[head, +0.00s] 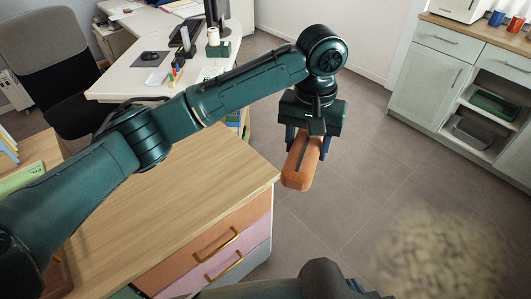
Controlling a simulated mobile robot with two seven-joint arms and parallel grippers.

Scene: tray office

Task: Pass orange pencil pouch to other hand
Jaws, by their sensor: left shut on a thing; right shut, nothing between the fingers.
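The orange pencil pouch (297,178) is a long, rounded orange-brown case with a dark strip along its top. It hangs in the air over the floor, just right of the wooden drawer cabinet's corner. My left gripper (306,147) points down and is shut on the pouch, with its fingers around the far part. The near end of the pouch sticks out toward me.
A wooden-topped cabinet (190,185) with coloured drawers stands at the lower left. Behind it are a white desk (130,75) and a dark office chair (45,50). A grey-green counter cabinet (425,75) stands at the upper right.

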